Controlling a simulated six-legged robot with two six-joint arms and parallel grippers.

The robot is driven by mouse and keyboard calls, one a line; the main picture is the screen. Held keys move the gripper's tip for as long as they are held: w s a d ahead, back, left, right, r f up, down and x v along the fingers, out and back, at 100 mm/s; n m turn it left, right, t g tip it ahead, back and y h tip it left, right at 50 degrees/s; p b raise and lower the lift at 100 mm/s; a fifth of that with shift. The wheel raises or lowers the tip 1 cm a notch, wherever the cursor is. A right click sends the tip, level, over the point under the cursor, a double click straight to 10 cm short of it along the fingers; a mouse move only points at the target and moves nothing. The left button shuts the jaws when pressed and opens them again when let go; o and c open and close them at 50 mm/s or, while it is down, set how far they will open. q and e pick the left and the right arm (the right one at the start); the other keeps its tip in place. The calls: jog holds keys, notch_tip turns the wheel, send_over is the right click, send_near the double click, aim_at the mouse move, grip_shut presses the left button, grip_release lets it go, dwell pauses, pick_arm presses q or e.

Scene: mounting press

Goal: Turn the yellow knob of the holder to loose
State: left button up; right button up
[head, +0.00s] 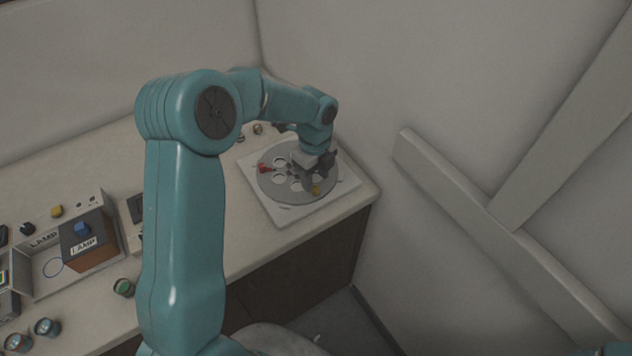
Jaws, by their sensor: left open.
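The holder (266,189) is a round grey disc with several holes, on a white square base near the right end of the counter. The yellow knob (316,191) sits at the disc's front right edge. A red part (264,169) shows at the disc's left edge. My left gripper (304,174) is open over the middle of the disc, just behind and left of the yellow knob, and apart from it as far as I can tell. The gripper hides part of the disc. The knob's setting is too small to read. My right gripper is not in view.
The counter (222,262) ends just right of the holder. Several small jars, one green-topped (123,287), stand along the front left. A beam (450,178) leans at the right wall.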

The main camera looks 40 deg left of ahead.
aim_at(316, 188)
pick_arm(q)
notch_tip(316, 188, down, 4)
jog(key=shift+d+r, duration=0.1)
jog(key=shift+r, duration=0.1)
jog(key=shift+w+f, duration=0.1)
jog(key=shift+f, duration=0.2)
grip_shut()
